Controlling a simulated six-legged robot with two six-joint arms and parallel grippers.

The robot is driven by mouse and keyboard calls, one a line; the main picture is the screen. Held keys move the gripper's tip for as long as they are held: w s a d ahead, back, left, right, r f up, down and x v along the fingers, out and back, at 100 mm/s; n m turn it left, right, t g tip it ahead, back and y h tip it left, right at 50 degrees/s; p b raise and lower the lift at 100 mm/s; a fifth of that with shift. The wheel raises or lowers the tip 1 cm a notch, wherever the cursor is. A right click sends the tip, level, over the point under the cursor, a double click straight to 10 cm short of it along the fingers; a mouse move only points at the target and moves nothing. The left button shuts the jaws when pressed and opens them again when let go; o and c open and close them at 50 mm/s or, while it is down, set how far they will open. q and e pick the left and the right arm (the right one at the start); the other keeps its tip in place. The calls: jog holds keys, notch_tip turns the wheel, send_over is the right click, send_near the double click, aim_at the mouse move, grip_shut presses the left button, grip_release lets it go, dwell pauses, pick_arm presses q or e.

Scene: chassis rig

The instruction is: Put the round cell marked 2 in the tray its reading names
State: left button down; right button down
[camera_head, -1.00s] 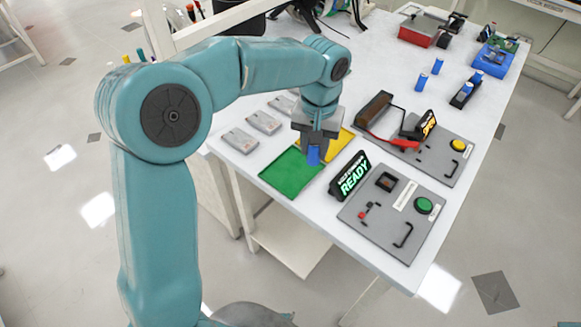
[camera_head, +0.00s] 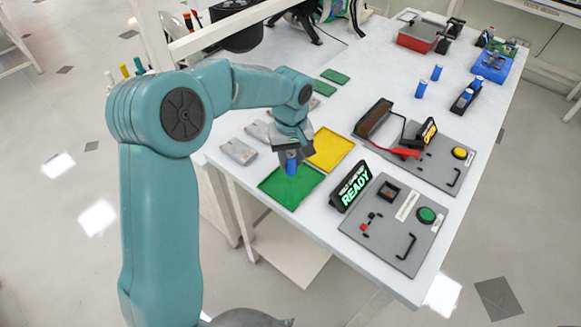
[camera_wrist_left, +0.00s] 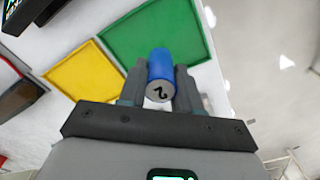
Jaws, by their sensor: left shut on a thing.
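My left gripper (camera_head: 291,160) is shut on a blue round cell (camera_head: 291,165) and holds it over the green tray (camera_head: 300,192). In the left wrist view the cell (camera_wrist_left: 161,65) sits between the two fingers, with a dark 2 on its pale end. The yellow tray (camera_head: 330,150) lies next to the green one, farther back, and is empty. The green tray looks empty too. A display (camera_head: 351,187) on the near grey rig reads READY in green. Its upper line is too small to read. My right gripper is not in view.
The near grey rig (camera_head: 408,255) has a square socket and a green button. A second rig (camera_head: 440,180) with a yellow button and an orange display stands behind. Grey flat parts (camera_head: 238,152) lie left of the trays.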

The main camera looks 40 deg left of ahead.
aim_at(291, 169)
pick_arm(q)
jog(key=f, duration=0.2)
jog(key=w+f, duration=0.1)
jog(key=f, duration=0.1)
jog(key=shift+f, duration=0.15)
jog(key=shift+s+f, duration=0.2)
jog(key=shift+s, duration=0.1)
jog(key=shift+w+d+f, duration=0.1)
jog(key=shift+w+f, duration=0.15)
jog(key=c, duration=0.8)
grip_release()
jog(key=shift+s+r, duration=0.1)
jog(key=shift+s, duration=0.1)
jog(key=shift+r, duration=0.15)
jog(key=shift+w+r, duration=0.2)
jog(key=shift+r, duration=0.15)
notch_tip(291, 169, up, 11)
jog(key=shift+s+r, duration=0.15)
